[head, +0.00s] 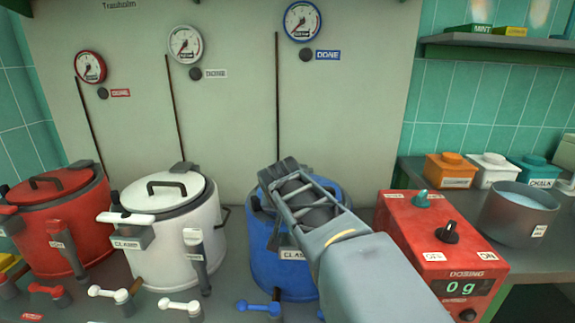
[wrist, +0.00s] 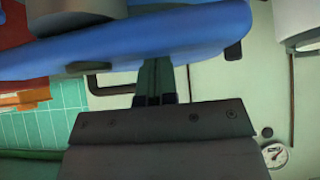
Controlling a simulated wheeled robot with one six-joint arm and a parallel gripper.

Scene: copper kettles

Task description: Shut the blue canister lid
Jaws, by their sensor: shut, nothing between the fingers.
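The blue canister (head: 277,268) stands behind my arm in the head view, with a label on its front. My arm and gripper (head: 284,180) cover most of its top, so whether its lid is open or shut cannot be told there. A strip of blue shows to the right of the gripper. In the wrist view a broad blue part, seemingly the lid (wrist: 120,48), spans the top of the picture. My gripper's narrow fingers (wrist: 155,95) are together and empty, their ends at its edge. Whether they touch it is unclear.
A white canister (head: 172,235) and a red canister (head: 60,230) stand to the left. A red dosing box (head: 425,235) and a grey pot (head: 519,215) are to the right. A panel with gauges (head: 302,20) rises behind.

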